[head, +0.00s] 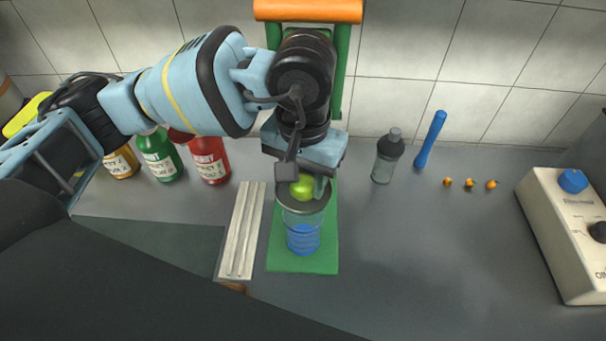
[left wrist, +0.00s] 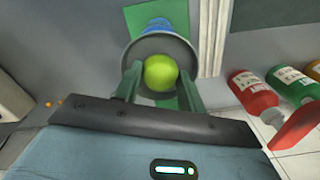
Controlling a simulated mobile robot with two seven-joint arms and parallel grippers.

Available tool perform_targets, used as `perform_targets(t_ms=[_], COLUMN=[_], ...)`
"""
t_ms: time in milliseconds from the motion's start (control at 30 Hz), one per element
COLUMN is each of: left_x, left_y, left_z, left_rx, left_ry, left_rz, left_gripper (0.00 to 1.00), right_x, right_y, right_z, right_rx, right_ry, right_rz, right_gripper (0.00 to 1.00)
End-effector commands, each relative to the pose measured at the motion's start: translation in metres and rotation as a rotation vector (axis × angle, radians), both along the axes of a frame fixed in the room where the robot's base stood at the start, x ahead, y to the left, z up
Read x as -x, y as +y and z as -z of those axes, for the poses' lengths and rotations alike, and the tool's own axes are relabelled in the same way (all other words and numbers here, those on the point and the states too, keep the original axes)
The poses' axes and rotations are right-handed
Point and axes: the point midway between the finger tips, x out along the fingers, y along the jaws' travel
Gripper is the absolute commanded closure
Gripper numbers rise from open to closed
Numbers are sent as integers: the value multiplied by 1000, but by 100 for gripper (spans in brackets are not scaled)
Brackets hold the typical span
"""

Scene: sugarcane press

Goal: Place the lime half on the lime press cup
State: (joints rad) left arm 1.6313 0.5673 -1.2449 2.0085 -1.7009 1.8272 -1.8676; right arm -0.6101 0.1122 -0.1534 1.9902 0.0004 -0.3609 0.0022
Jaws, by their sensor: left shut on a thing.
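The lime half (head: 302,188) is bright green and sits between the fingers of my left gripper (head: 303,186), which is shut on it. It also shows in the left wrist view (left wrist: 160,73), between the two green-grey fingers. The dark round press cup (head: 312,205) is right below and around the lime in the head view, and its rim (left wrist: 143,42) shows behind the lime in the left wrist view. I cannot tell whether the lime touches the cup. A clear container with blue at its bottom (head: 303,238) stands under the cup. My right gripper is not in view.
The press has a green base (head: 320,262), green posts and an orange top bar (head: 308,11). A ridged metal tray (head: 241,230) lies to its left, with sauce bottles (head: 210,158) behind. A shaker (head: 387,157), blue stick (head: 431,138) and white appliance (head: 565,225) stand right.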

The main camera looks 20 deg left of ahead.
Motion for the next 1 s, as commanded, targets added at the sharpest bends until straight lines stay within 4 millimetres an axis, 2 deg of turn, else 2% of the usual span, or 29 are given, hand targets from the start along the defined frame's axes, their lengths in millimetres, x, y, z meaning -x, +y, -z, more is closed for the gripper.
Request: perform_targets(t_ms=[233, 267, 300, 667, 833, 1000], left_x=[0, 0, 0, 0, -1, -1], left_y=[0, 0, 0, 0, -1, -1], left_z=[6, 5, 4, -1, -21, -55], left_rx=[0, 0, 0, 0, 3, 1], left_ry=[2, 1, 0, -3, -5, -4], left_rz=[0, 0, 0, 0, 1, 0], left_gripper=[82, 56, 51, 51, 51, 51], right_x=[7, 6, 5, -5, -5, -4], right_y=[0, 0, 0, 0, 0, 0], right_z=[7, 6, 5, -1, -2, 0], right_rx=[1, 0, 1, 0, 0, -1], right_ry=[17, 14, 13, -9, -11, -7], right_rz=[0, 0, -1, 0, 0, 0], right_gripper=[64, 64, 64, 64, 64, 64])
